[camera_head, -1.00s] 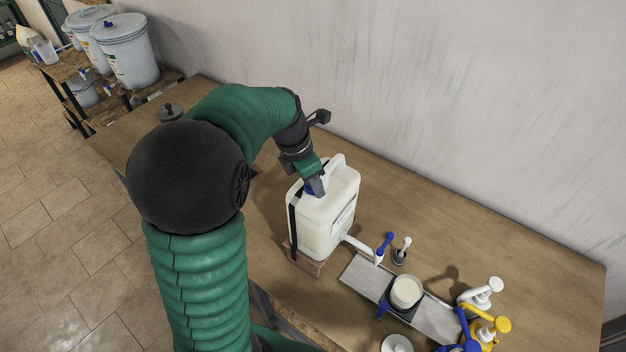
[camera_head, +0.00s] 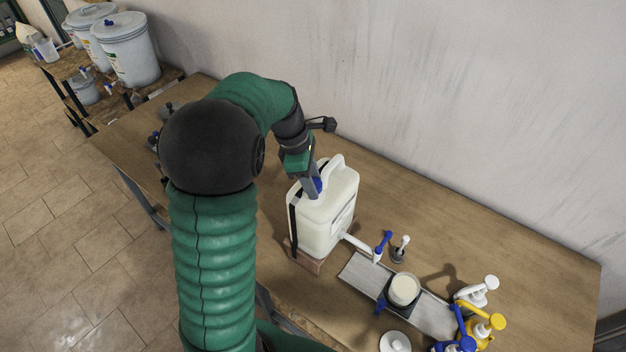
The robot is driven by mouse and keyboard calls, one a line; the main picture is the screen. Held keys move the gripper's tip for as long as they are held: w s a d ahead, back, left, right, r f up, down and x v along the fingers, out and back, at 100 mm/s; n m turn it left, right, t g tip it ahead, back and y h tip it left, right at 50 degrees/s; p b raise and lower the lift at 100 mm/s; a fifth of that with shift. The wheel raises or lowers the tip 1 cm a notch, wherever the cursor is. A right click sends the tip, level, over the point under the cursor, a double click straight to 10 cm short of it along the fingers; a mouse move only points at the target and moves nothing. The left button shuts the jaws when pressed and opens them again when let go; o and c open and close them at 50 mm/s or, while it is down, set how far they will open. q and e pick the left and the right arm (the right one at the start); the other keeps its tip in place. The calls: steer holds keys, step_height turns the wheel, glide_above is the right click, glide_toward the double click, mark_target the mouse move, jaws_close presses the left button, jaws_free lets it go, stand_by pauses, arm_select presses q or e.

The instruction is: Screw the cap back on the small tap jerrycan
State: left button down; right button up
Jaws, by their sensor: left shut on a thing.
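The small tap jerrycan (camera_head: 325,222) is white and stands upright on a brown block (camera_head: 304,257) on the wooden table. Its white spout with a blue-handled tap (camera_head: 383,243) points right over a grey tray. My left gripper (camera_head: 315,187) is at the top of the jerrycan, shut on the blue cap (camera_head: 318,185). The fingers hide part of the cap and the neck, so I cannot tell whether the cap is seated on the thread. My right gripper is not in view.
A cup of pale liquid (camera_head: 403,289) stands on the grey tray (camera_head: 436,318). Pump bottles (camera_head: 481,291) and a white lid (camera_head: 395,342) are at the lower right. Large drums (camera_head: 131,50) stand at the far left. The table's back right is clear.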

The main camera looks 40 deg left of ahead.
arm_select(q)
steer(key=m+g+p, duration=0.1)
steer(key=m, duration=0.2)
steer(key=shift+m+p, duration=0.3)
steer(key=shift+p, duration=0.05)
steer(key=shift+f+m+h, duration=0.15)
steer(key=shift+m+h, duration=0.15)
steer(key=shift+m, duration=0.2)
steer(key=shift+m+g+p, duration=0.4)
steer(key=shift+m+p, duration=0.35)
steer(key=shift+m, duration=0.05)
steer(key=m+p, duration=0.1)
steer(key=m, duration=0.2)
steer(key=shift+g+p, duration=0.3)
steer(key=shift+g, duration=0.1)
steer(key=shift+m, duration=0.6)
steer(key=c, duration=1.2)
jaws_free()
steer(key=shift+o, duration=0.6)
steer(key=shift+w+a, duration=0.1)
steer(key=shift+w, duration=0.05)
